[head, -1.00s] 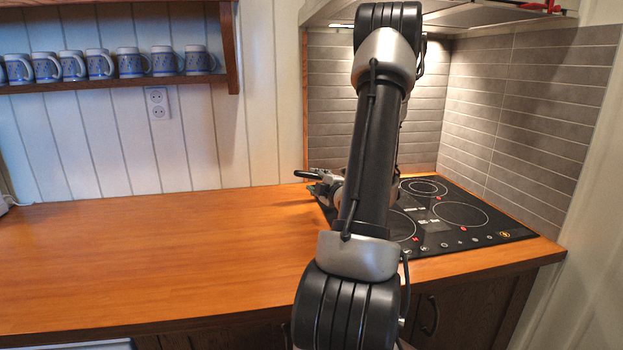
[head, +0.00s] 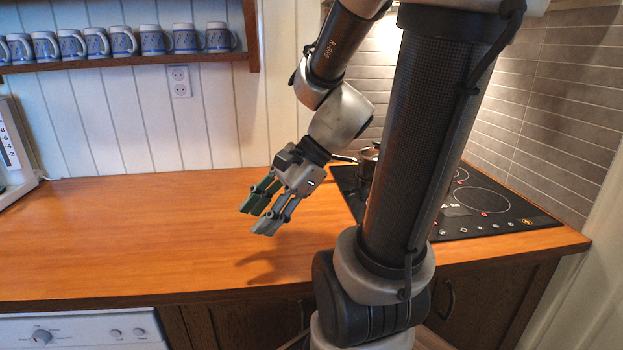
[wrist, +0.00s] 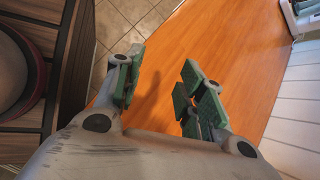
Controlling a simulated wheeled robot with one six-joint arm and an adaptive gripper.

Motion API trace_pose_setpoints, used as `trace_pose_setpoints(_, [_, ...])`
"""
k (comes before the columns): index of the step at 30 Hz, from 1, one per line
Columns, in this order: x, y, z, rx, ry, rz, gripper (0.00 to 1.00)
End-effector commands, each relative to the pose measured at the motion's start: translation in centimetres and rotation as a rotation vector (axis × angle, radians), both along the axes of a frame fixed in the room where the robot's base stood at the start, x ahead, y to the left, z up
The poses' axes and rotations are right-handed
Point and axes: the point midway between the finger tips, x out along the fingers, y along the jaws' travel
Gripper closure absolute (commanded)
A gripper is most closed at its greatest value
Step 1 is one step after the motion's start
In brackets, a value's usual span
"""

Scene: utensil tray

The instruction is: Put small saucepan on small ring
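The small saucepan (head: 368,158) stands at the back left of the black hob. It looks like shiny metal, with a handle (head: 343,158) towards the left. My arm hides part of it. A smaller ring (head: 461,175) shows at the back right of the hob, partly behind my arm; a larger ring (head: 483,200) lies in front of it. My arm hides the hob's front left. My gripper (head: 256,218) is open and empty above the wooden counter, left of the hob and apart from the saucepan. The wrist view shows bare wood between its spread fingers (wrist: 163,68).
The wooden counter (head: 140,235) is clear left of the hob (head: 530,216). A tiled wall (head: 560,120) borders the hob at back and right. A shelf with several blue mugs (head: 152,40) hangs at upper left. A white appliance (head: 85,330) is below the counter.

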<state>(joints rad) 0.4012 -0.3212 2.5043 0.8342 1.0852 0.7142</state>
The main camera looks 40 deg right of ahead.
Motion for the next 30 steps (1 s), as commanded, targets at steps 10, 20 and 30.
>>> trace_pose_setpoints(10, [-4.3,-6.8,4.2,-0.859,-0.467,1.130,0.61])
trace_pose_setpoints(20, [-4.0,-8.5,6.0,-1.034,-0.535,1.352,0.61])
trace_pose_setpoints(30, [-4.0,-8.5,6.0,-1.030,-0.532,1.347,0.61])
